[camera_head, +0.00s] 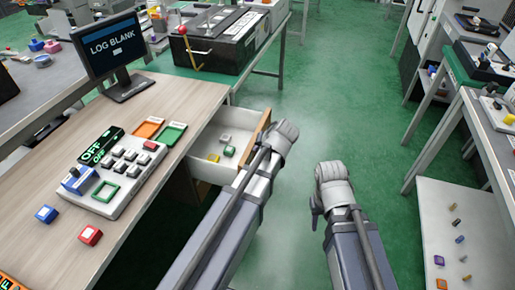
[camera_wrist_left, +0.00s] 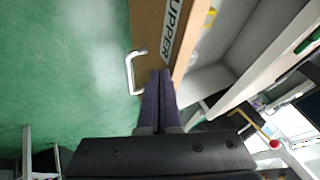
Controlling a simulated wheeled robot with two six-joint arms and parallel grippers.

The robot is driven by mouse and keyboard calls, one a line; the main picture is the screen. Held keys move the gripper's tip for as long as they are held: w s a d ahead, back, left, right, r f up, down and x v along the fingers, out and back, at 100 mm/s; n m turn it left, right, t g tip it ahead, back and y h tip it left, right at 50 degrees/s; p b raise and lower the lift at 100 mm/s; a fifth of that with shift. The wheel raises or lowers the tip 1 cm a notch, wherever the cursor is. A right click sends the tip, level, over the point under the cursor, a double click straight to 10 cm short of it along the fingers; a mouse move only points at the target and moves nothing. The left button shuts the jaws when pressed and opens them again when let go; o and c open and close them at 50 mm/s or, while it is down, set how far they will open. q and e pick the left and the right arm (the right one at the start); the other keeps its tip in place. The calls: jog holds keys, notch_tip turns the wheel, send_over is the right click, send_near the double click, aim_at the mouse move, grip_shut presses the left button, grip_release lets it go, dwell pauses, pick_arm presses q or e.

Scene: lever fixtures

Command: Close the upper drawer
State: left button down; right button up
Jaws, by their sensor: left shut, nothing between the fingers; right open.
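The upper drawer (camera_head: 207,140) is pulled out from the wooden desk, with its white inside showing several small blocks. Its wooden front, labelled UPPER, also shows in the left wrist view (camera_wrist_left: 150,30), with a metal handle (camera_wrist_left: 130,72). My left gripper (camera_wrist_left: 160,78) is shut and empty, its fingertips at the drawer front beside the handle. Whether they touch it I cannot tell. In the head view my left arm's end (camera_head: 285,133) hides part of the drawer front. My right gripper (camera_head: 332,172) is open, to the right of the drawer over the floor; its fingers are mostly hidden.
The desk (camera_head: 140,215) holds a monitor (camera_head: 110,45), a button panel (camera_head: 112,178), and coloured blocks and trays. A dark machine with a red-tipped lever (camera_head: 188,45) stands behind. Shelving (camera_head: 455,235) stands at right. Green floor (camera_head: 345,110) between is clear.

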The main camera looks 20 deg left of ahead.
dwell(0.3)
pick_arm(q)
jog(key=a, duration=1.8)
jog(key=shift+w, duration=0.3)
jog(key=shift+d, duration=0.15)
